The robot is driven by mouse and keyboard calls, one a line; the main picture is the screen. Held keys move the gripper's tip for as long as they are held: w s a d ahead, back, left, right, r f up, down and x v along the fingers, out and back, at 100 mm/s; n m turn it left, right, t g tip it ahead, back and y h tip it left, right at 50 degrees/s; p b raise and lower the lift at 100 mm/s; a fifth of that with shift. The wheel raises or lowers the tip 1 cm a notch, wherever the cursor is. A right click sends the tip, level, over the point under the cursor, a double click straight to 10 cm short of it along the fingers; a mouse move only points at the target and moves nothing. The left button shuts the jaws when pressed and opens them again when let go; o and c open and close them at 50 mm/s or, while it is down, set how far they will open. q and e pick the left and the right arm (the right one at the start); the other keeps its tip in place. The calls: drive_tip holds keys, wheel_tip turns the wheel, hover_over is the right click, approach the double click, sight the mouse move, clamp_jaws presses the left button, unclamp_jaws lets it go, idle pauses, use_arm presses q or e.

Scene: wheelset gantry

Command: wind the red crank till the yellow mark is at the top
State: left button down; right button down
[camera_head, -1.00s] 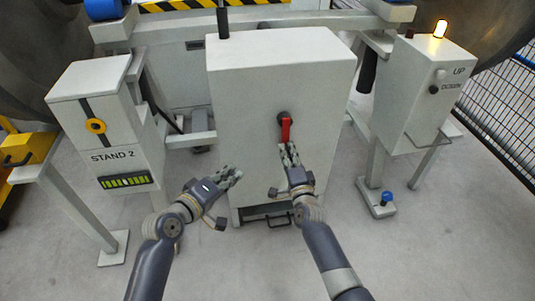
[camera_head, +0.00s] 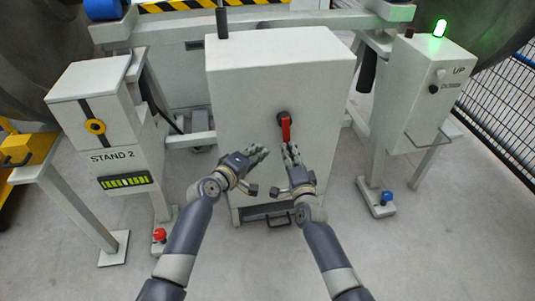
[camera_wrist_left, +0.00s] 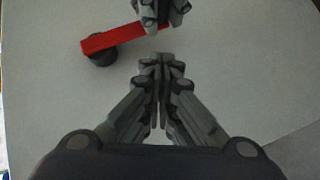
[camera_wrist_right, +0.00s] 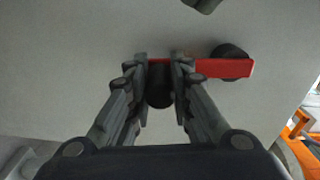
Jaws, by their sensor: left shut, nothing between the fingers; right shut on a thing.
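The red crank (camera_head: 286,128) sits on the front face of the white cabinet (camera_head: 245,95), its arm hanging down from a dark hub. My right gripper (camera_head: 291,152) is at the crank's lower end. In the right wrist view its fingers are shut on the dark handle (camera_wrist_right: 160,90) of the red crank arm (camera_wrist_right: 225,68). My left gripper (camera_head: 262,152) is shut and empty, just left of the right one. The left wrist view shows its closed fingertips (camera_wrist_left: 160,65) below the crank arm (camera_wrist_left: 105,40). I cannot make out a yellow mark by the crank.
A lamp (camera_head: 439,28) glows green on the right-hand box marked UP. STAND 2 (camera_head: 105,115) with a yellow ring stands left. A red pedal (camera_head: 159,235) and a blue pedal (camera_head: 387,198) are at the post feet. The floor in front is clear.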

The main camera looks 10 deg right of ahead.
drive_tip(key=shift+a+f, duration=0.1)
drive_tip(key=shift+a, duration=0.5)
use_arm(q)
drive_tip(key=d, duration=0.1)
drive_tip(key=d+f, duration=0.1)
drive_tip(key=shift+d, duration=0.35)
use_arm(e)
drive_tip(key=shift+a, duration=0.1)
use_arm(q)
drive_tip(key=shift+d+f, duration=0.35)
drive_tip(key=shift+d, duration=0.15)
use_arm(e)
drive_tip(key=shift+a, duration=0.1)
use_arm(q)
drive_tip(key=shift+s+d+f, duration=0.1)
drive_tip(key=shift+d, duration=0.05)
use_arm(e)
drive_tip(key=c, duration=1.4)
unclamp_jaws()
drive_tip(key=shift+d, duration=0.25)
